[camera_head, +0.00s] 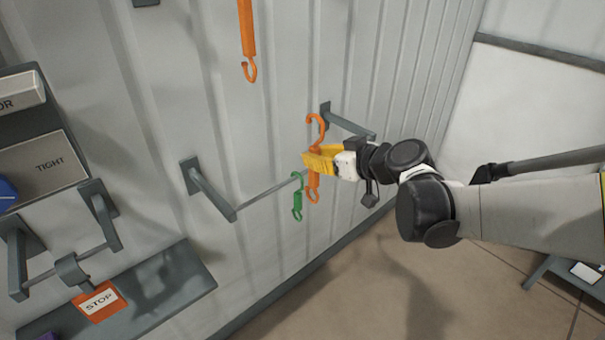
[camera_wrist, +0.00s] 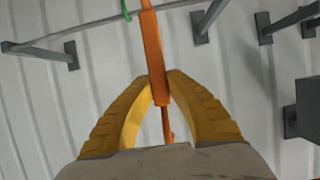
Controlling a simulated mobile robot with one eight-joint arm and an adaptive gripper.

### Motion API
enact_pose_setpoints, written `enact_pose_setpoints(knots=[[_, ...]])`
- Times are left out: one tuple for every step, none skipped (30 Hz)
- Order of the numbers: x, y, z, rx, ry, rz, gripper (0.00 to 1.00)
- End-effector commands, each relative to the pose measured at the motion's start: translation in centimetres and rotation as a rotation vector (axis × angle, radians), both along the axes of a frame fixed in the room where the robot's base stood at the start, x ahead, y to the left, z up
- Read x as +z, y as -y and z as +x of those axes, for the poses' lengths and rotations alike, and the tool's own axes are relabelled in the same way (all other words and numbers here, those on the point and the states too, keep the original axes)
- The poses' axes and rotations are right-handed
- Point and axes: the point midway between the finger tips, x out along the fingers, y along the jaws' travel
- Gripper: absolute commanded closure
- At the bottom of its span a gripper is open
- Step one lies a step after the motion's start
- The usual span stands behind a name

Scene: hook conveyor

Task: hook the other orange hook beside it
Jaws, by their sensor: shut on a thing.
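My gripper (camera_head: 312,161) has yellow fingers and is shut on an orange hook (camera_head: 316,125). The hook's curved top shows above the fingers and its lower end below them. In the wrist view the orange hook (camera_wrist: 152,45) runs up between the fingers (camera_wrist: 158,95), near the rail (camera_wrist: 100,21). A green hook (camera_head: 297,198) hangs on the rail (camera_head: 265,194) just left of the held hook. I cannot tell whether the held hook touches the rail. Another orange hook (camera_head: 247,45) hangs higher up, at the top of the head view, its upper end cut off.
Wall brackets (camera_head: 208,190) and (camera_head: 348,122) hold the rail's ends. At left are a second bracketed bar (camera_head: 80,258), an orange STOP sign (camera_head: 99,301), a shelf (camera_head: 150,295) and boxes (camera_head: 45,165). The wall below the rail is clear.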

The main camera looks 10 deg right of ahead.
Motion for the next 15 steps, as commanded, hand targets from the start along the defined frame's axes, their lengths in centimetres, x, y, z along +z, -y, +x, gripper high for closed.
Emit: enact_pose_setpoints(knots=[[4.1, 0.7, 0.4, -0.004, 0.0, 0.0, 1.0], [5.6, 1.0, 0.6, -0.004, 0.0, 0.001, 1.0], [7.7, 1.4, 0.8, -0.002, -0.001, 0.0, 1.0], [9.2, 1.7, 0.9, -0.003, 0.0, 0.0, 1.0], [10.8, 2.0, 1.1, -0.004, 0.0, 0.001, 1.0], [12.9, 2.4, 1.2, -0.003, -0.001, 0.001, 1.0], [14.4, 2.7, 1.3, -0.003, -0.001, 0.001, 1.0], [16.0, 3.0, 1.4, -0.003, -0.001, 0.001, 1.0], [18.2, 3.5, 1.4, -0.002, 0.0, 0.0, 1.0], [19.7, 3.7, 1.5, -0.002, 0.001, 0.0, 1.0], [21.3, 4.0, 1.5, -0.002, 0.001, 0.001, 1.0], [23.3, 4.4, 1.5, -0.002, 0.002, 0.001, 1.0], [24.7, 4.7, 1.5, -0.001, 0.001, 0.002, 1.0], [26.1, 4.9, 1.4, -0.001, 0.002, 0.002, 1.0], [27.7, 5.2, 1.4, -0.001, 0.004, 0.002, 1.0]])
